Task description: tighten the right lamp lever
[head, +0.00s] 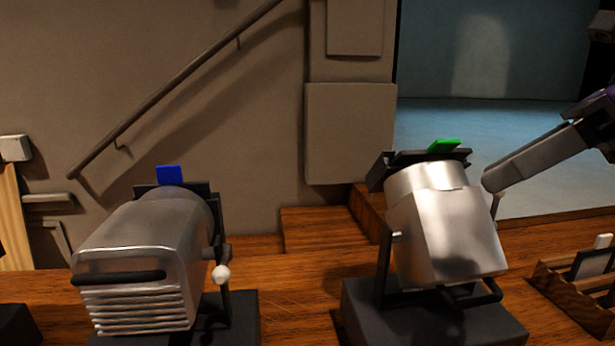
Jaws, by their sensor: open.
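The right lamp (445,230) is a silver housing with a green tab (444,146) on its dark top edge. It sits tilted in a black yoke on a dark block (430,322). I cannot make out its lever clearly; a thin grey piece (497,205) shows at its upper right edge, and I cannot tell if it is the lever. My arm (540,155) comes in from the right and its visible end is close to that edge.
The left lamp (140,255), with a blue tab (170,175), has a lever with a white ball (221,274) on its right side. A wooden rack (572,300) stands at the right edge. Wooden desk (300,310) is bare between the lamps.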

